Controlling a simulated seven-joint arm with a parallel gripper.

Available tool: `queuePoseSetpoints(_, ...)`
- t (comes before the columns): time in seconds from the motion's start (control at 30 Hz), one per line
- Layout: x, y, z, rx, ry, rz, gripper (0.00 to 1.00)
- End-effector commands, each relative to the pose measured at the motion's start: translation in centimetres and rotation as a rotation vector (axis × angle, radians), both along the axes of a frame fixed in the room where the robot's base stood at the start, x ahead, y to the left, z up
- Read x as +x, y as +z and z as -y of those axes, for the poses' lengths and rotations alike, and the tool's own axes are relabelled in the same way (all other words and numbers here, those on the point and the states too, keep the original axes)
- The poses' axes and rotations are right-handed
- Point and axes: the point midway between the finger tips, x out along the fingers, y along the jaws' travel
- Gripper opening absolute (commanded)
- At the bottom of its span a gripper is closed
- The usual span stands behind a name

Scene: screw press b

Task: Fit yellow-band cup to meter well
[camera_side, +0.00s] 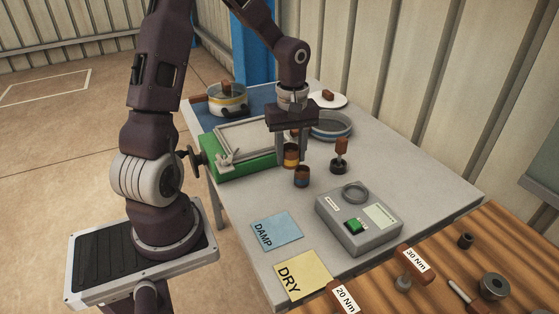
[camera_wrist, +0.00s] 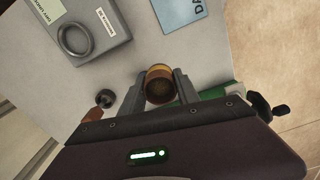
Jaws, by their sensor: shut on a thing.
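The yellow-band cup (camera_side: 291,158), brown with a yellow stripe, is between the fingers of my gripper (camera_side: 292,148) in the side view. In the wrist view the cup (camera_wrist: 159,88) sits mouth toward the camera, and my gripper (camera_wrist: 160,80) is shut on it. I cannot tell whether its base touches the table. The meter (camera_side: 362,228) is a grey box on the right front of the table; its round well (camera_side: 355,192) is a raised grey ring, empty. In the wrist view the meter (camera_wrist: 100,22) and well (camera_wrist: 75,40) are at upper left, apart from the cup.
A wooden-handled tamper (camera_side: 340,158) stands to the right. A green-sided press (camera_side: 240,165) is at left. Blue DAMP (camera_side: 277,230) and yellow DRY (camera_side: 303,276) cards lie in front. The table between the tamper and meter is clear.

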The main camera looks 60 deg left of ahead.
Motion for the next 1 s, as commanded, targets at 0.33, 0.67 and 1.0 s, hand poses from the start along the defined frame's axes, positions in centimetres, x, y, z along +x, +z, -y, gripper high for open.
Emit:
queuePoseSetpoints(0.33, 11.3, 2.2, 9.6, -0.004, -0.328, -0.002, 0.0)
queuePoseSetpoints(0.67, 12.4, 2.5, 11.3, -0.005, -0.368, -0.005, 0.0)
queuePoseSetpoints(1.0, 12.3, 0.3, 11.3, -0.006, -0.367, -0.008, 0.0)
